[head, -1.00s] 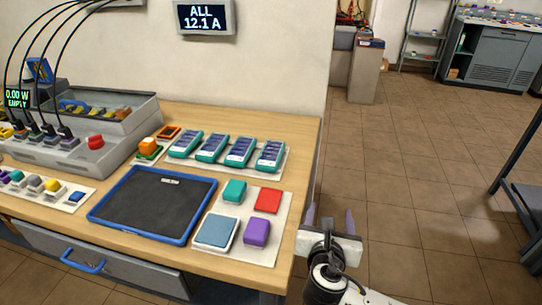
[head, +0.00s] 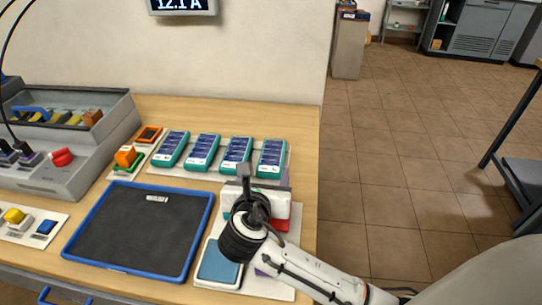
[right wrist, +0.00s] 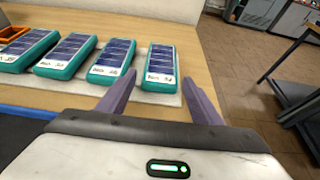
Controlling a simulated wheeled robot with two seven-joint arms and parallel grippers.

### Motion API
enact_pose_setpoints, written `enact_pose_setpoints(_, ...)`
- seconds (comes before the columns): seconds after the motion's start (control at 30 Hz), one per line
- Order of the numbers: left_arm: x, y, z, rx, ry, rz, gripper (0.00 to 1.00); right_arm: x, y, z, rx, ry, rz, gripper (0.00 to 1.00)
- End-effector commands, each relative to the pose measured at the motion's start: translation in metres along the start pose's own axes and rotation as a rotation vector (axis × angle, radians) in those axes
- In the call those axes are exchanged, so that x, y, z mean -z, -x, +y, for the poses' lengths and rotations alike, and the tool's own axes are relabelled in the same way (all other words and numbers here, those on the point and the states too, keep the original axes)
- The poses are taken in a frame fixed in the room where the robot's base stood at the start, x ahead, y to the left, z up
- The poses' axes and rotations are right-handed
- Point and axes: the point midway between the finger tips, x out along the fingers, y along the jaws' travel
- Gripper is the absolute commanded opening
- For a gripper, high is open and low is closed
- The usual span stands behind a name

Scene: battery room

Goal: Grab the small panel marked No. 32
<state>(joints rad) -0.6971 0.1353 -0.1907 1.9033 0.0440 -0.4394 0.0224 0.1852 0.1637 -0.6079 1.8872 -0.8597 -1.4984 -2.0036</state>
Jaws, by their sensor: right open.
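Several small solar panels in teal cases lie in a row on a pale mat (head: 222,182) at the back of the table. From left to right in the head view they are the first panel (head: 171,150), second panel (head: 202,152), third panel (head: 236,155) and rightmost panel (head: 271,158). Each has a white label at its near end; the numbers are too small to read, so I cannot tell which is No. 32. My right gripper (right wrist: 160,98) is open and empty, its fingers pointing toward the rightmost panel (right wrist: 160,70), just short of its near end. My left gripper is out of view.
A blue-rimmed dark tray (head: 207,222) lies left of my right arm. An orange-topped item (head: 125,157) stands left of the panels. The table's right edge is close; floor lies beyond.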

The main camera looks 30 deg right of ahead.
Motion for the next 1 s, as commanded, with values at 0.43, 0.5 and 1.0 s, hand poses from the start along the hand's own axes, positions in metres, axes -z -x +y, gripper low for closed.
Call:
enact_pose_setpoints(0.43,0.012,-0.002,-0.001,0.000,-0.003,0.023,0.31,-0.006,-0.052,-0.003,0.001,0.001,0.000,0.59)
enact_pose_setpoints(0.5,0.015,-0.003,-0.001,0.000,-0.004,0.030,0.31,-0.006,-0.054,-0.003,-0.001,0.001,0.000,0.59)
enact_pose_setpoints(1.0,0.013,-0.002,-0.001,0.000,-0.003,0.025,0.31,-0.007,-0.054,-0.003,-0.001,0.000,-0.002,0.23)
